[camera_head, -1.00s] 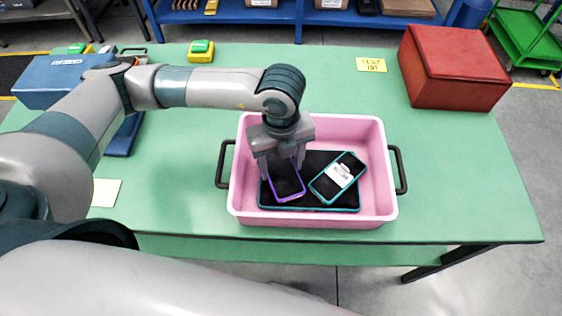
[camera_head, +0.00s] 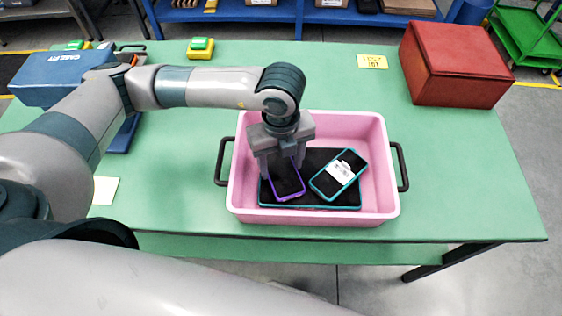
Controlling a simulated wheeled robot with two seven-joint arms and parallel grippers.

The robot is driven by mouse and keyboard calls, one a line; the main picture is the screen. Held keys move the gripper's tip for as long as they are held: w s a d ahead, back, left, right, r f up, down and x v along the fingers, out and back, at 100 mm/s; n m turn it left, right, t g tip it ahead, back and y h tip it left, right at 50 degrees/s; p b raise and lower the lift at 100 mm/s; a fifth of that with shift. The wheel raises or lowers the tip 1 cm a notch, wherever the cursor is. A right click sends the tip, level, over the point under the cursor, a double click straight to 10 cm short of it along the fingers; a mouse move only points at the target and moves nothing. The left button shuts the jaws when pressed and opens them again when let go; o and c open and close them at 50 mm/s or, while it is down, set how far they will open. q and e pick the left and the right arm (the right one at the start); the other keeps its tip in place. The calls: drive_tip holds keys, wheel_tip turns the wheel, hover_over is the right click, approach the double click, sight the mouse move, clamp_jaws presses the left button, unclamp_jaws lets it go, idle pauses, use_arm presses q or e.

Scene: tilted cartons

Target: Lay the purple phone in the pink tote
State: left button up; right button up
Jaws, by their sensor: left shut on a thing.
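The pink tote (camera_head: 310,216) stands on the green table, with a dark handle at each side. My left gripper (camera_head: 282,172) reaches down into the tote from above and is shut on the purple phone (camera_head: 288,183). The phone has a purple rim and a dark face. It is low in the tote, over the left part of a black tablet-like slab with a teal edge (camera_head: 330,203); I cannot tell whether it touches the slab. The gripper hides the phone's far end. My right gripper is not in view.
A teal-rimmed phone (camera_head: 338,174) with a white label lies on the slab, right of the purple phone. A red box (camera_head: 453,65) stands at the back right, a blue case (camera_head: 62,80) at the left. The table right of the tote is clear.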

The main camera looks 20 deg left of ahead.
use_arm(q)
drive_tip(key=shift+f, duration=0.1)
drive_tip(key=o, duration=1.2)
